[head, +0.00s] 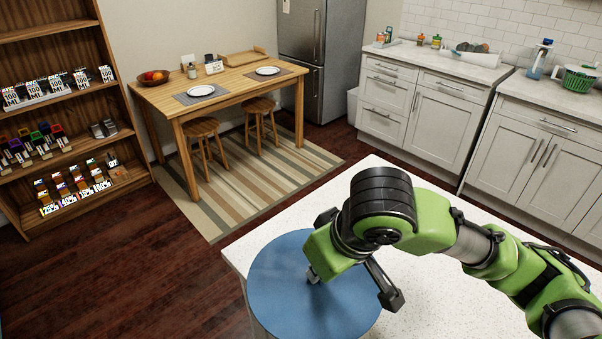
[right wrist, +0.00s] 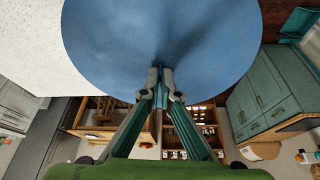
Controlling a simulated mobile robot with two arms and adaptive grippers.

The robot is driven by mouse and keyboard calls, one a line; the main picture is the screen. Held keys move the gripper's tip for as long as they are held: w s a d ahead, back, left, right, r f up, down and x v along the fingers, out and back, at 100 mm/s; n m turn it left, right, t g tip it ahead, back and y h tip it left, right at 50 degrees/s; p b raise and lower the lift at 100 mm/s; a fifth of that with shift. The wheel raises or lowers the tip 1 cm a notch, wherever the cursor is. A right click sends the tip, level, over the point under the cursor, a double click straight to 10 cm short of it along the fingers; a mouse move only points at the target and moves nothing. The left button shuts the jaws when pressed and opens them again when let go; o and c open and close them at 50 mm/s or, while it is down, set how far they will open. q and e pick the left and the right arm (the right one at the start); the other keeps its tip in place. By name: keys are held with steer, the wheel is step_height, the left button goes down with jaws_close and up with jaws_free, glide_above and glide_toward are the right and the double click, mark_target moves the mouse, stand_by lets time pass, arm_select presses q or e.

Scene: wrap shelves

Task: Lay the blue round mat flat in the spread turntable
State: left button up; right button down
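The blue round mat (head: 290,305) is a flat disc at the left end of the white speckled counter in the head view, its lower part cut off by the frame. It also fills the upper middle of the right wrist view (right wrist: 110,40), looking flat and reaching past the counter edge. My right gripper (head: 314,275) points down at the mat's upper face. In the right wrist view its fingertips (right wrist: 161,72) are close together at the mat, apparently shut on it. Whether the mat rests on the counter is hard to tell. My left gripper is out of view. I see no turntable.
The white counter (head: 470,300) is bare to the right of the mat. A wooden table (head: 225,83) with plates and two stools stands beyond on a striped rug (head: 215,205). A shelf of goods (head: 60,110) is at left. Kitchen cabinets (head: 440,110) line the right.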

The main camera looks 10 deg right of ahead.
steer(key=w+d+m+h, duration=0.2)
steer(key=d+m, duration=0.3)
steer(key=d, duration=0.7)
steer(key=shift+w+d+r+m+t, duration=0.15)
steer(key=shift+w+m+t, duration=0.1)
steer(key=shift+m+t, duration=0.15)
